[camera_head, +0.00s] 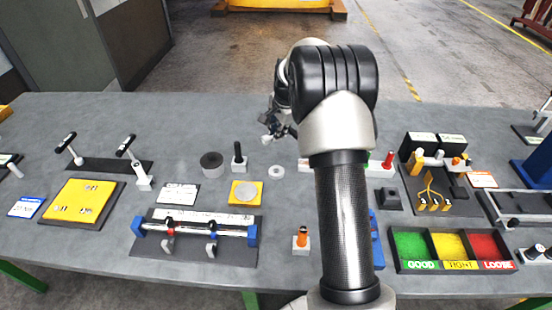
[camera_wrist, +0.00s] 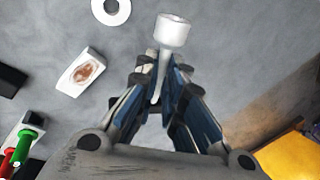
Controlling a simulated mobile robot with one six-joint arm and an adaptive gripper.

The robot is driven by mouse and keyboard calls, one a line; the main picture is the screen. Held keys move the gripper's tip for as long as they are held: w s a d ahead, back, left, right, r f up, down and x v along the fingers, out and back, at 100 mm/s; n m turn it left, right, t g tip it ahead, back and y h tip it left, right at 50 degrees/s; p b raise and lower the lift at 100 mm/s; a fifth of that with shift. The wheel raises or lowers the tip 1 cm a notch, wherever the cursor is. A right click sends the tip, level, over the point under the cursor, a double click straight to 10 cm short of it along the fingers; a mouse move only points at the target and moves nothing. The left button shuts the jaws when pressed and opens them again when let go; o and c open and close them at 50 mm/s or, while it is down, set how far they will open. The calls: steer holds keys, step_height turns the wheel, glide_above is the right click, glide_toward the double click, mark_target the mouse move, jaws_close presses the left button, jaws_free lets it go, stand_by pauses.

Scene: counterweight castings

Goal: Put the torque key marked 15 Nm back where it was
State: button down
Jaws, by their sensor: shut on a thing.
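My gripper (camera_wrist: 167,78) is shut on a thin pale shaft with a white cylindrical end (camera_wrist: 173,30), which I take to be the torque key; no marking on it is legible. In the head view my gripper (camera_head: 277,128) is above the table's back middle, partly hidden by my arm, and the held end (camera_head: 266,138) hangs clear of the table. I cannot tell which place is the held key's.
A yellow plate (camera_head: 103,188) and a clamp fixture (camera_head: 195,255) lie at front left. A GOOD/TIGHT/LOOSE tray (camera_head: 455,268) is at right.

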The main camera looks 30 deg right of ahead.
mark_target(277, 160)
step_height(277, 160, down, 11)
steer(key=b, duration=0.2)
steer(key=shift+b, duration=0.3)
steer(key=shift+r, duration=0.15)
steer(key=c, duration=2.2)
jaws_free()
steer(key=shift+f, duration=0.25)
steer(key=shift+o, duration=1.2)
steer(key=shift+r, duration=0.1)
